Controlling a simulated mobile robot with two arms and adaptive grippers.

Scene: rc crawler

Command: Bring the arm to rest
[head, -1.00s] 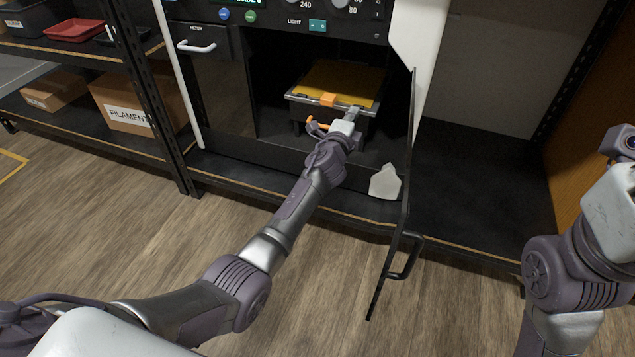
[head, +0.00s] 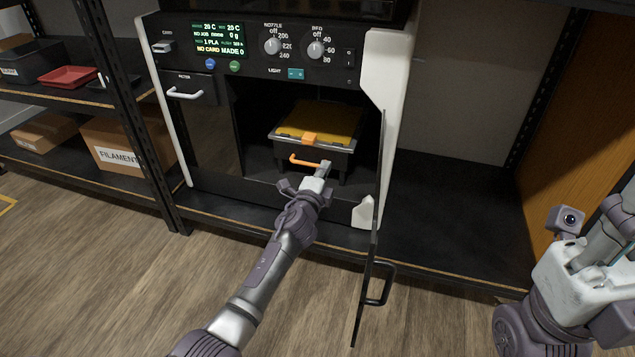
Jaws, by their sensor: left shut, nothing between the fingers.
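My left gripper (head: 323,168) is shut and empty. It is at the front opening of a printer (head: 215,150), just in front of the orange handle (head: 306,161) of the print bed. The bed holds a yellow-brown plate (head: 325,119) with an orange clip (head: 308,138) at its front edge. From this view I cannot tell whether the fingertips touch the handle. My right arm shows at the lower right, with its wrist (head: 568,262) in view; its fingertips are not clearly visible.
The printer's dark door (head: 377,215) stands open to the right of my left arm, with a black handle (head: 380,284). Shelves with a filament box (head: 128,145) and a red tray (head: 68,77) are at left. An orange-brown panel (head: 570,140) stands at right.

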